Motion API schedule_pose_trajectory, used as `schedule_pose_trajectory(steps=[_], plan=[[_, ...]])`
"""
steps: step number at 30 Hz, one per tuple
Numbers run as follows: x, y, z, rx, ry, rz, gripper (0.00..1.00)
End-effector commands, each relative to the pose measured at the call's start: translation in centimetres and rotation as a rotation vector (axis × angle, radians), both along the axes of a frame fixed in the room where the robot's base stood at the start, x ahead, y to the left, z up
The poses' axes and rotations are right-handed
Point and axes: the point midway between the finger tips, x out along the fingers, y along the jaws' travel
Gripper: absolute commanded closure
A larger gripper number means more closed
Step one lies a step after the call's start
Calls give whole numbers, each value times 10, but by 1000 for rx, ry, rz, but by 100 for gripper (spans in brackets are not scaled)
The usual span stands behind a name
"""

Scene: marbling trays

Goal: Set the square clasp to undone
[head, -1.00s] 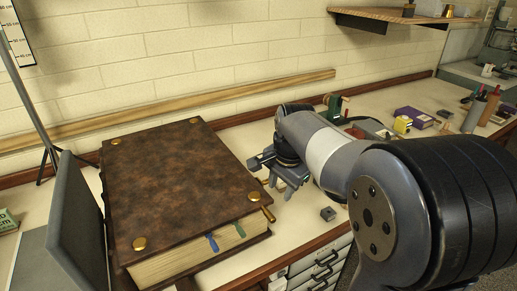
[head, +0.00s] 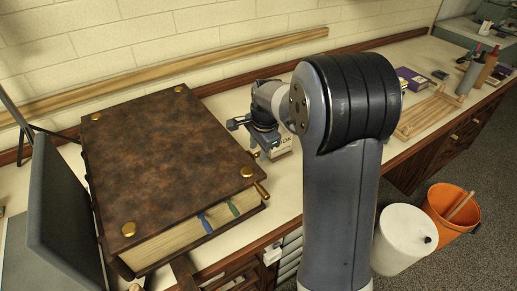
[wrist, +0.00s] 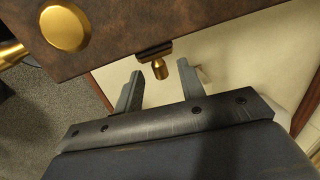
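A large brown leather book (head: 165,165) lies on the bench, with brass bosses at its cover corners. In the wrist view, a dark strap end with a small brass knob (wrist: 158,68) sticks out at the cover's edge; its square shape cannot be confirmed. A second brass fitting (wrist: 12,54) is at the left, also seen at the book's near right corner (head: 262,190). My gripper (head: 243,136) is at the book's right side. In the wrist view my gripper (wrist: 160,72) is open, with the small knob between its fingertips, apart from both.
A dark grey upright panel (head: 65,215) stands left of the book. A wooden rack (head: 430,110) lies on the bench further right. White (head: 403,238) and orange (head: 452,210) buckets stand on the floor.

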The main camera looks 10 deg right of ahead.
Motion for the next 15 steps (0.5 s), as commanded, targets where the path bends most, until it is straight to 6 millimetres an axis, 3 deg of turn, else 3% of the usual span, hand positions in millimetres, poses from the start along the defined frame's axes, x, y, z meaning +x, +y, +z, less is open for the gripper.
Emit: schedule_pose_trajectory(steps=[12, 15], plan=[[2, 1, -10, 0, 0, 0, 62], [2, 1, -9, 0, 0, 0, 70]])
